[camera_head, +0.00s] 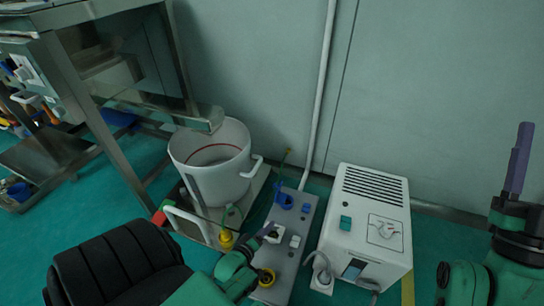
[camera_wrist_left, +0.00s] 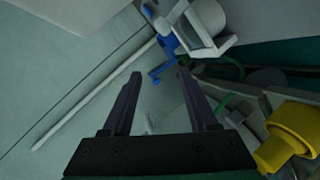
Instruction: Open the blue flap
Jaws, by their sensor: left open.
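The blue flap (camera_head: 284,200) seems to be the blue part at the far end of a grey plate on the floor. In the left wrist view a blue part (camera_wrist_left: 163,42) shows just beyond the fingertips, beside a white fitting. My left gripper (camera_head: 268,231) is over the grey plate, on the near side of the blue part. In the left wrist view its two dark fingers (camera_wrist_left: 159,76) are apart with nothing between them, and they appear not to touch the blue part. My right gripper (camera_head: 521,160) points up at the right edge, far from it; its fingers overlap in this view.
A white bucket (camera_head: 215,165) stands left of the grey plate (camera_head: 307,233). A white box with vents (camera_head: 366,215) stands close on the right. A yellow fitting (camera_head: 226,239) is left of my left gripper. A pale pipe (camera_head: 321,90) runs up the wall behind.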

